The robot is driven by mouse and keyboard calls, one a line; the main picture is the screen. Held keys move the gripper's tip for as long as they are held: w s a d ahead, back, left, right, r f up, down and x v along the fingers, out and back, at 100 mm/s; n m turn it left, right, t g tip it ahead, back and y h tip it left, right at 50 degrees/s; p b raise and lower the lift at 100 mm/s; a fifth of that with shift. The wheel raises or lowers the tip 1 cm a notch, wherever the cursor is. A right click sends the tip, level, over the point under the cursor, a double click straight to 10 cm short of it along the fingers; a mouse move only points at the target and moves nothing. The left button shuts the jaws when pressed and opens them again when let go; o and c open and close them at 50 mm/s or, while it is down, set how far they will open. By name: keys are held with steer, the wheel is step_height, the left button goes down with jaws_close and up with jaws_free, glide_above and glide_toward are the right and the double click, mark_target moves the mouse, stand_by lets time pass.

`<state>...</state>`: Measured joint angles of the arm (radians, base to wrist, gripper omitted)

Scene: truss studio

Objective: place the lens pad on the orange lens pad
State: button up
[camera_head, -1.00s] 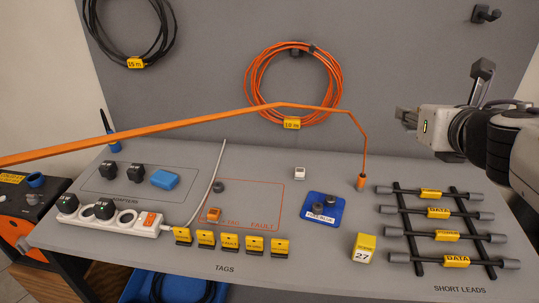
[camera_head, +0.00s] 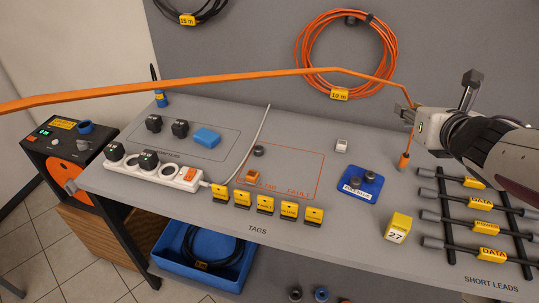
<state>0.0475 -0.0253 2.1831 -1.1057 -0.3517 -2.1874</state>
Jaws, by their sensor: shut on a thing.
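My gripper (camera_head: 411,110) is at the right, above the bench, with its fingers at the bend of an orange cable (camera_head: 200,82). It is shut there, on the cable as far as I can see. The cable's end hangs down to an orange plug (camera_head: 404,161) at the bench top. No thing is clearly recognisable as a lens pad. An orange-outlined area (camera_head: 305,152) marked FAULT holds a dark round piece (camera_head: 258,150) and a small orange piece (camera_head: 252,176). A blue pad (camera_head: 372,196) carries dark round pieces.
A yellow block marked 27 (camera_head: 398,227) and a rack of short leads (camera_head: 480,227) stand at the right. Several yellow tags (camera_head: 265,204) line the front edge. A white power strip (camera_head: 155,173) and a small white block (camera_head: 341,145) are also on the bench.

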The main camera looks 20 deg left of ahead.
steer(key=w+a+f+n+g+y, duration=0.1)
steer(key=w+a+f+n+y, duration=0.25)
steer(key=a+f, duration=0.7)
steer(key=n+g+y, duration=0.6)
steer(key=n+g, duration=0.5)
steer(key=g, duration=0.1)
glide_above(250, 174)
step_height(250, 174, down, 6)
steer(key=shift+f, duration=0.25)
steer(key=shift+w, duration=0.1)
steer(key=shift+f, duration=0.1)
steer(key=shift+f, duration=3.05)
steer(key=shift+f, duration=0.15)
steer(key=shift+f, duration=1.75)
